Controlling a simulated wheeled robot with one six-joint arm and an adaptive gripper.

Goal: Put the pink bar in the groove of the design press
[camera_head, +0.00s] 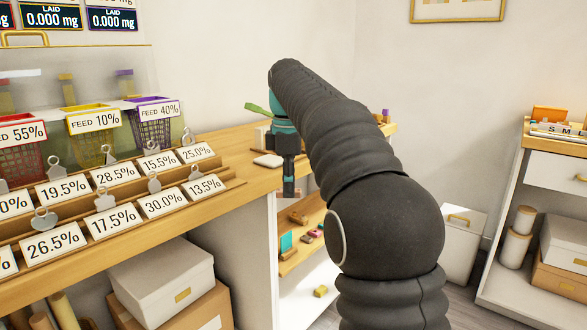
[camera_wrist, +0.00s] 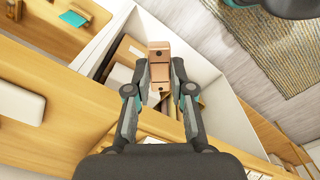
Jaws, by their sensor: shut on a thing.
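In the wrist view my gripper (camera_wrist: 160,75) is shut on a coppery pink bar (camera_wrist: 160,52), held between its two fingertips. The bar shows a dark mark on its face and juts past the fingertips. In the head view my gripper (camera_head: 288,188) points down by the edge of the wooden counter, and I cannot make out the bar in it. I cannot pick out the design press or its groove for certain in either view.
The wooden counter (camera_head: 240,160) carries a white block (camera_head: 268,160) and rows of percentage cards. Below it, a wooden shelf (camera_head: 292,262) holds several small pieces, one teal (camera_head: 286,241) and one pink (camera_head: 315,233). A shelf unit (camera_head: 520,220) stands at right.

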